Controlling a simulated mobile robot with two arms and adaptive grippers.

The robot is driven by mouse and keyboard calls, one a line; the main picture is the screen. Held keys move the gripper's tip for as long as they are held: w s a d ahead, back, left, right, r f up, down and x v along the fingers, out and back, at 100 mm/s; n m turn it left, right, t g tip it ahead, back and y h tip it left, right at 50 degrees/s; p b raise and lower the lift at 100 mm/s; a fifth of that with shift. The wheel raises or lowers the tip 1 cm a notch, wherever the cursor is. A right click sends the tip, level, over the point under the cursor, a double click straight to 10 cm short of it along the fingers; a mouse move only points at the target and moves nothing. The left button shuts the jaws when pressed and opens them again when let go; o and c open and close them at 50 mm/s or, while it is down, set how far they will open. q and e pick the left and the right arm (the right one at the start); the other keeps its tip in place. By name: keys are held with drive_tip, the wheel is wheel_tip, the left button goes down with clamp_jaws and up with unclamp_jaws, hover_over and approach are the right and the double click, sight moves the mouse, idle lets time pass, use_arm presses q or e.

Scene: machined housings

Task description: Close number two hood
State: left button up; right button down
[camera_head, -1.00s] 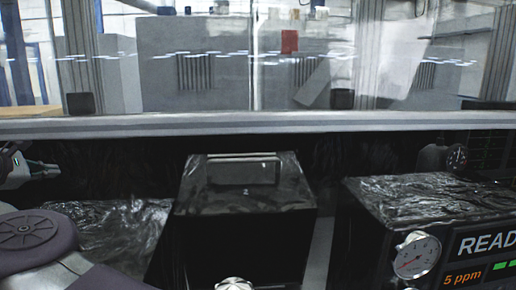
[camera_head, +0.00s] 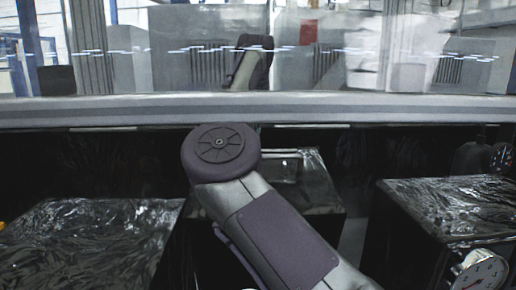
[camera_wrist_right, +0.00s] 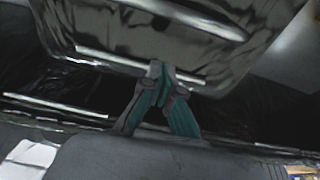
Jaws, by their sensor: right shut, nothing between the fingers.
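A dark, glossy boxy housing (camera_head: 318,185) stands in the middle of the head view. It was marked 2 in the earlier frame; my arm now covers its left and front, and the number is hidden. A pale bar edge shows on its top. In the right wrist view my right gripper (camera_wrist_right: 159,70) is shut and empty, with teal finger pads. Its tips are at the lower edge of a shiny dark metal surface (camera_wrist_right: 150,35); whether they touch it I cannot tell. My left gripper is in neither view.
Another dark housing with a wrinkled, shiny top (camera_head: 90,230) stands at the left. A third (camera_head: 450,205) stands at the right, with a round gauge (camera_head: 482,272) on its front. A pale rail (camera_head: 400,108) runs across behind them, below glass.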

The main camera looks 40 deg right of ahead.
drive_tip(key=p+x, duration=0.1)
drive_tip(key=x, duration=0.3)
drive_tip(key=shift+d, duration=0.1)
drive_tip(key=shift+s+f, duration=0.1)
drive_tip(key=shift+s, duration=0.15)
drive_tip(key=shift+s+a+p, duration=0.35)
drive_tip(key=shift+s+a, duration=0.6)
drive_tip(key=shift+a, duration=0.2)
drive_tip(key=shift+s+a, duration=0.25)
drive_tip(key=shift+s, duration=0.1)
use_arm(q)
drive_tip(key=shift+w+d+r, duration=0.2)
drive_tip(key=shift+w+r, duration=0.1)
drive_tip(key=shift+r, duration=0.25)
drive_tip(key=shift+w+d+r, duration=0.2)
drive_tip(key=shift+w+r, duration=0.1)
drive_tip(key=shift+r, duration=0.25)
use_arm(e)
drive_tip(key=shift+w+d, duration=0.1)
drive_tip(key=shift+d, duration=0.05)
